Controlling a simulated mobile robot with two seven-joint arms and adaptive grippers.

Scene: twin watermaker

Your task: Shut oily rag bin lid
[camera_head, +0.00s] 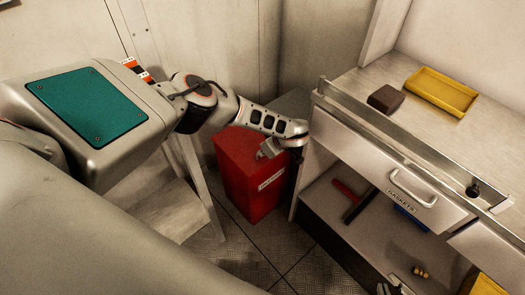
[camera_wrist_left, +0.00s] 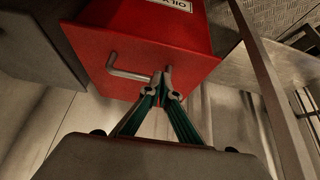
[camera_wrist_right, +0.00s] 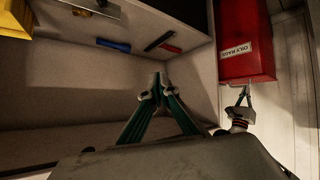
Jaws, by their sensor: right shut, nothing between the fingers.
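The red oily rag bin (camera_head: 239,178) stands on the floor between the cabinet and the wall, with a white label on its front. Its lid (camera_wrist_left: 90,60) looks down on the bin; I cannot tell whether a small gap is left. A bent metal handle (camera_wrist_left: 128,73) sticks up from the lid. My left gripper (camera_head: 268,150) is at the lid beside the handle, its fingertips (camera_wrist_left: 163,74) together; they hide part of the handle. The bin also shows in the right wrist view (camera_wrist_right: 245,25). My right gripper (camera_wrist_right: 161,79) is shut and empty, in front of the cabinet's lower shelf.
The cabinet to the right of the bin has a drawer (camera_head: 410,190) with a handle and a rail along its top. A yellow tray (camera_head: 441,92) and a brown block (camera_head: 385,99) lie on the worktop. A red-handled tool (camera_head: 350,198) lies on the lower shelf.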

